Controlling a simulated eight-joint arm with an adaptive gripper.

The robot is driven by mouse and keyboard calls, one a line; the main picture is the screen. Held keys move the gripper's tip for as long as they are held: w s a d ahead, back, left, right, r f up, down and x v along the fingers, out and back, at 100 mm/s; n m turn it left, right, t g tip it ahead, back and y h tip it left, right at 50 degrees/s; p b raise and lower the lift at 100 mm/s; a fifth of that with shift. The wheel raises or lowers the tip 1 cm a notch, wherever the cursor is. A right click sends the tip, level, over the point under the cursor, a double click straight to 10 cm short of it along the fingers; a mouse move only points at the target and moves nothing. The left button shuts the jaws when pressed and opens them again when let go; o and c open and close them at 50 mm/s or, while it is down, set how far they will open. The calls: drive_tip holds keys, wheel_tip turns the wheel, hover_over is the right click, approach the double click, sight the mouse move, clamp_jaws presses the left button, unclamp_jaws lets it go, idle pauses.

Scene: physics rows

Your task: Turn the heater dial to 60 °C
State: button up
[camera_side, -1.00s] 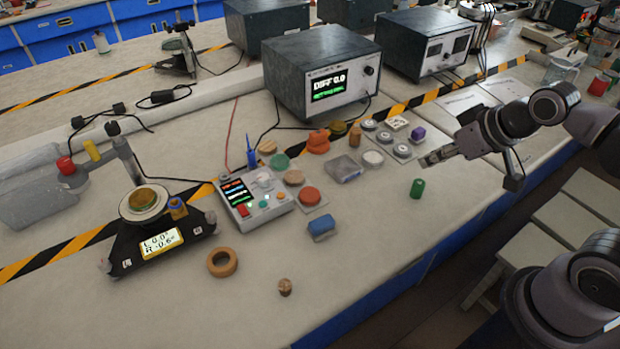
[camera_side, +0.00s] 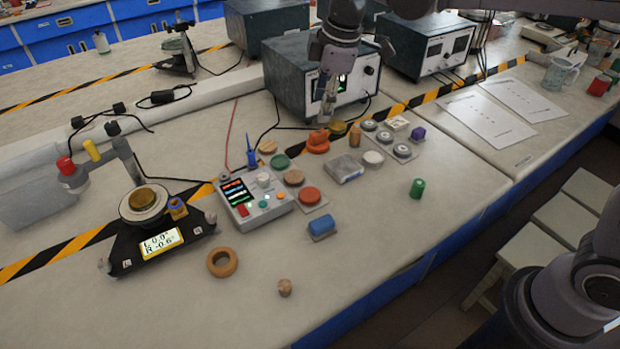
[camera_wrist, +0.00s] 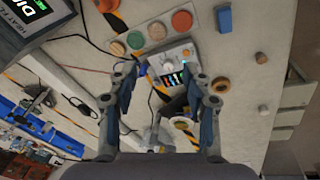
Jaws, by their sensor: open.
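The grey control box (camera_side: 255,198) stands on the bench near the middle in the side view, with a dark screen of coloured bars, coloured buttons and a pale round dial (camera_side: 264,180) on its top. I cannot read a temperature on it.
The dark instrument (camera_side: 290,80) with a screen stands behind, its display partly hidden by my gripper. Coloured discs, including a red one (camera_side: 309,195), lie right of the box. A balance-like device (camera_side: 145,230) stands left. The right front bench is mostly clear.

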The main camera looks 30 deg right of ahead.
drive_tip(key=w+a+f+n+g, duration=0.1)
drive_tip(key=w+a+f+n, duration=0.25)
drive_tip(key=w+a, duration=0.2)
drive_tip(key=n+g, duration=0.2)
drive_tip(key=n, duration=0.2)
approach(264, 176)
drive_tip(key=shift+h, duration=0.3)
drive_tip(key=f, duration=0.8)
drive_tip(key=shift+s+a+f, duration=0.15)
drive_tip(key=shift+a+f, duration=0.05)
drive_tip(key=shift+f, duration=0.05)
drive_tip(key=shift+c, duration=0.2)
clamp_jaws()
